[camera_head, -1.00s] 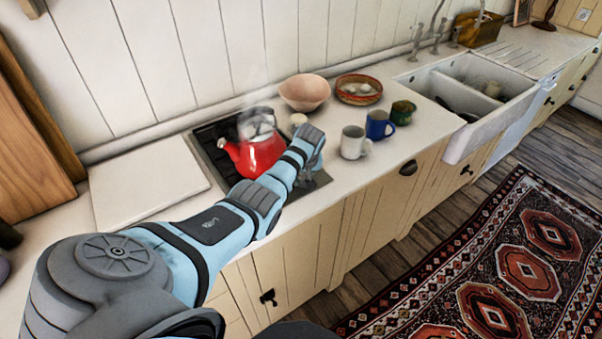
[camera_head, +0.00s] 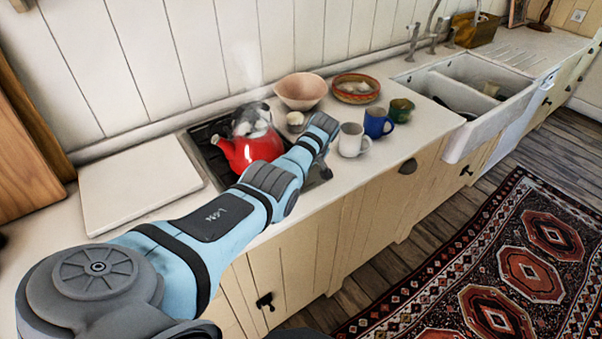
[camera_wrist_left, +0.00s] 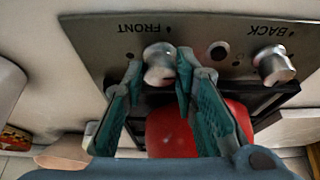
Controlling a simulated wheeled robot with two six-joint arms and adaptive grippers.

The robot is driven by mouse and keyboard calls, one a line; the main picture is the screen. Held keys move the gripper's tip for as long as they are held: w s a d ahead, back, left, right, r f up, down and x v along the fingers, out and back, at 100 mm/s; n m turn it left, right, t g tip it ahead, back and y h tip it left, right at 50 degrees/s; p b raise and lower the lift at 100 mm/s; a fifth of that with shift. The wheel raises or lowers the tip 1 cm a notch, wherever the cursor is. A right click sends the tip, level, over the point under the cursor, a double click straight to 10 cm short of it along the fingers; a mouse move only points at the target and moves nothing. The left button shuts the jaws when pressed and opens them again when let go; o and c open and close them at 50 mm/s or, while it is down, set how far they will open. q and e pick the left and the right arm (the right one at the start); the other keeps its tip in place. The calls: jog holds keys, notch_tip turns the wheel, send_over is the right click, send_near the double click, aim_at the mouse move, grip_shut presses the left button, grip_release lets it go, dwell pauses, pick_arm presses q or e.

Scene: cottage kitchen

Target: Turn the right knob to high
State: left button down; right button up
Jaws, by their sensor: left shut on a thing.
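In the left wrist view, two metal knobs stand on the hob's grey control strip, with upside-down labels. The FRONT knob (camera_wrist_left: 160,63) is between the fingertips of my left gripper (camera_wrist_left: 161,72), which is shut on it. The BACK knob (camera_wrist_left: 275,65) is to the right, apart from the fingers. In the head view, my left gripper (camera_head: 318,170) is at the right end of the black hob (camera_head: 204,147), mostly hidden by my wrist. The knobs are hidden there, and no knob setting can be read. My right gripper is not in view.
A steaming red kettle (camera_head: 248,148) stands on the hob, close to my left forearm. A white mug (camera_head: 352,140), a blue mug (camera_head: 377,123) and a green mug (camera_head: 400,110) stand right of my wrist. A pink bowl (camera_head: 300,92) is behind.

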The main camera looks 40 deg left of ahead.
pick_arm(q)
jog(key=shift+a+r, duration=0.1)
jog(key=c, duration=1.6)
grip_release()
jog(key=shift+o, duration=0.2)
jog(key=shift+w, duration=0.1)
jog(key=v, duration=1.1)
jog(key=shift+r, duration=0.4)
